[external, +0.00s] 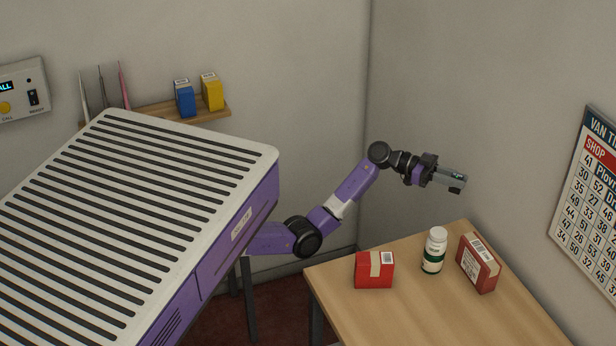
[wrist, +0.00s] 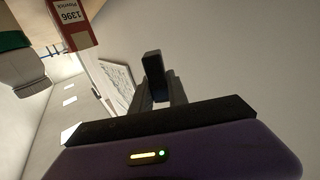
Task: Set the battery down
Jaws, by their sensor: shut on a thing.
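The battery (external: 452,181) is a small grey block with a dark end and a small green mark. My gripper (external: 432,174) is shut on it and holds it in the air, above the far edge of the wooden table (external: 420,305). In the wrist view the battery (wrist: 152,63) shows as a dark narrow block between the fingers of my gripper (wrist: 156,92). Most of it is hidden there. It is apart from the table and from everything on it.
On the table stand a red box (external: 374,270), a white-capped bottle with a green label (external: 434,252) and a taller red box (external: 478,264). The table's front right is clear. Walls rise close behind; a calendar (external: 588,195) hangs at right.

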